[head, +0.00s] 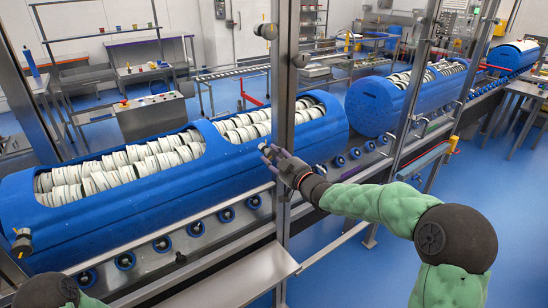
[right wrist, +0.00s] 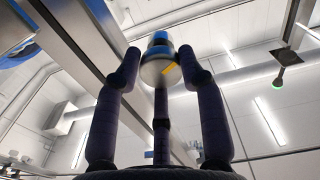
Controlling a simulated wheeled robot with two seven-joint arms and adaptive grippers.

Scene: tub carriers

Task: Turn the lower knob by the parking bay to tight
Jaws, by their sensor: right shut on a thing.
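My right gripper (head: 268,153) is at the upright steel post in the middle of the head view. Its fingers close around a small knob, mostly hidden behind them there. In the right wrist view the knob (right wrist: 157,70) sits between the fingertips, a pale round body with a yellow mark and a blue and dark part above it. The right gripper (right wrist: 160,58) is shut on this knob. Another dark knob (head: 266,31) is higher on the same post. My left gripper is out of view; only part of my left arm shows at the bottom left.
Long blue tubs (head: 110,215) filled with white discs lie on the roller conveyor behind the post. A second blue tub (head: 372,105) stands farther right. A steel rail (head: 185,228) crosses in front. Blue floor (head: 505,200) is clear at right.

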